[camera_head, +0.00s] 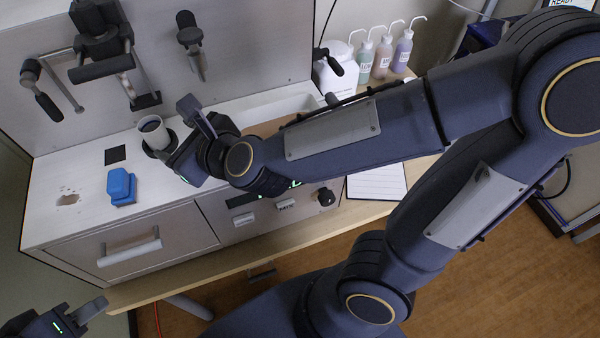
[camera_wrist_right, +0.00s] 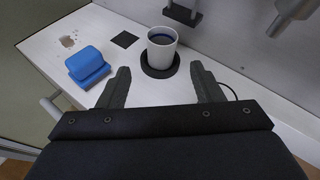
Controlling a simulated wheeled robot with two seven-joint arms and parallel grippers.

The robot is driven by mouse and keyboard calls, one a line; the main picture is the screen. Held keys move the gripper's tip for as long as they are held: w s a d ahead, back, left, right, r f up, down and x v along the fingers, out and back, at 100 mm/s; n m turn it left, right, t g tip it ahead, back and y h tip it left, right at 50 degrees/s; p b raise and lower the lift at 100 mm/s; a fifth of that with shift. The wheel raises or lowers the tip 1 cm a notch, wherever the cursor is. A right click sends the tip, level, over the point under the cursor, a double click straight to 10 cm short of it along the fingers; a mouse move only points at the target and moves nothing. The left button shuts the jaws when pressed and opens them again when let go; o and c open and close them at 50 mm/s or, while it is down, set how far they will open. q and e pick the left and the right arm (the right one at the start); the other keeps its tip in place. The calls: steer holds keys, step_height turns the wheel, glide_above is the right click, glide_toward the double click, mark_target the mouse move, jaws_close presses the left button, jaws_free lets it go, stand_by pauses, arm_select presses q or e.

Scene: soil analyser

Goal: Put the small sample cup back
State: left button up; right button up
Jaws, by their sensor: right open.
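The small white sample cup (camera_head: 152,130), dark inside, stands upright on the worktop of the machine. In the right wrist view the cup (camera_wrist_right: 162,46) stands in or on a black round base (camera_wrist_right: 160,68); I cannot tell which. My right gripper (camera_wrist_right: 160,72) is open and empty, its two fingers spread and pointing toward the cup from either side, short of it. In the head view the right gripper (camera_head: 172,130) is just right of the cup. My left gripper (camera_head: 82,318) is at the bottom left corner, partly cut off and away from the cup.
A blue block (camera_head: 121,186) and a black square (camera_head: 115,155) are left of the cup, beside a soil patch (camera_head: 68,199). A black press-like fixture (camera_head: 100,45) hangs from the back panel above. Several bottles (camera_head: 383,57) stand at the back right.

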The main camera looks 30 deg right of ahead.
steer(key=d+n, duration=0.1)
steer(key=n, duration=0.1)
steer(key=s+d+r+n+y, duration=0.1)
steer(key=n, duration=0.2)
steer(key=s+d+n+g, duration=0.1)
steer(key=n, duration=0.1)
steer(key=shift+s+d+r+n+y, duration=0.15)
steer(key=shift+d+r+n+y, duration=0.15)
steer(key=shift+d+n, duration=0.1)
steer(key=s+d+n, duration=0.1)
steer(key=n, duration=0.1)
steer(key=s+d+f+n+g, duration=0.1)
steer(key=n, duration=0.2)
steer(key=s+d+n, duration=0.1)
steer(key=s+n, duration=0.1)
steer(key=shift+d+f+n+g, duration=0.15)
steer(key=shift+d+n+g, duration=0.2)
steer(key=shift+n+g, duration=0.05)
steer(key=s+d+f+n+g+h, duration=0.2)
steer(key=s+d+f+n+g, duration=0.2)
steer(key=s+d+n, duration=0.5)
step_height(320, 180, down, 2)
steer(key=s+n, duration=0.2)
steer(key=n, duration=0.1)
steer(key=shift+s+d+f+n+h, duration=0.15)
steer(key=shift+s+n+h, duration=0.15)
steer(key=shift+h, duration=0.1)
